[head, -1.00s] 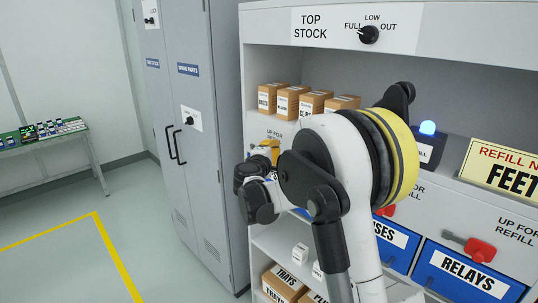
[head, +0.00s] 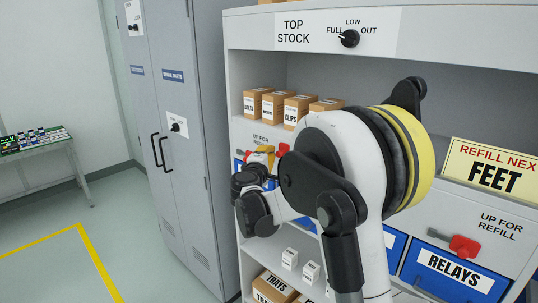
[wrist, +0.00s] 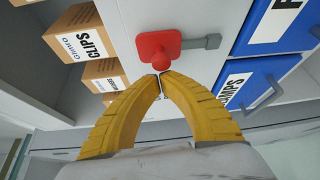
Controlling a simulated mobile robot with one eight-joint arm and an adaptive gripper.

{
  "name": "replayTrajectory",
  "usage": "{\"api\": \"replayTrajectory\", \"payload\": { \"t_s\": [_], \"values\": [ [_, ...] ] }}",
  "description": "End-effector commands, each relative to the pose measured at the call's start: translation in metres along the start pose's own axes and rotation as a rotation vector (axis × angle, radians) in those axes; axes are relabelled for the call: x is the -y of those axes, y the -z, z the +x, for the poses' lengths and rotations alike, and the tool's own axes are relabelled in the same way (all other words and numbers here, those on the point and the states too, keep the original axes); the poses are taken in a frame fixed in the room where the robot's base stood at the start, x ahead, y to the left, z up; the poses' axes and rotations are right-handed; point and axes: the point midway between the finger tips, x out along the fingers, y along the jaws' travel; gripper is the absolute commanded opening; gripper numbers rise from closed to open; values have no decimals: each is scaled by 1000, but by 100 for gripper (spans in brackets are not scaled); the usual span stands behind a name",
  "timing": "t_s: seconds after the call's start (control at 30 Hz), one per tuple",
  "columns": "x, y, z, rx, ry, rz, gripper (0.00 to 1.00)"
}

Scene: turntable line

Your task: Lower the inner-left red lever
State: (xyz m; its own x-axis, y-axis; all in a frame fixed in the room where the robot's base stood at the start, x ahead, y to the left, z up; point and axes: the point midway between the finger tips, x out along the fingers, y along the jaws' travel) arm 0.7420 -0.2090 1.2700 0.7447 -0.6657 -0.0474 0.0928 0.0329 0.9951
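A red lever (wrist: 160,50) with a red plate and rounded knob is on the grey shelf front, straight ahead of my gripper in the wrist view. A grey bar reaches from it to the right in that picture, towards the blue bins. My gripper (wrist: 160,74) has its yellow fingertips together just at the knob; I see no part of the lever between them. In the head view a red lever (head: 284,149) shows just right of my yellow gripper (head: 265,153). Another red lever (head: 463,246) sits above the RELAYS bin. My arm hides the front between them.
Small cartons (head: 297,109) stand on the shelf above; the CLIPS carton (wrist: 77,36) is close left in the wrist view. Blue bins (wrist: 262,88) are on the right there. Grey cabinets (head: 178,80) stand left of the shelf unit. The floor (head: 130,225) on the left is clear.

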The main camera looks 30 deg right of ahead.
Motion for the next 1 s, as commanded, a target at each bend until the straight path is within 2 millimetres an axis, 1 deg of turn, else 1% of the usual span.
{"api": "replayTrajectory", "payload": {
  "t_s": [0.57, 0.8, 1.0],
  "values": [
    [0, -8, -4, 2, -50, 90, 0],
    [0, -16, -8, 2, -101, 184, 0],
    [0, -25, -13, 1, -103, 188, 0]
  ]
}}
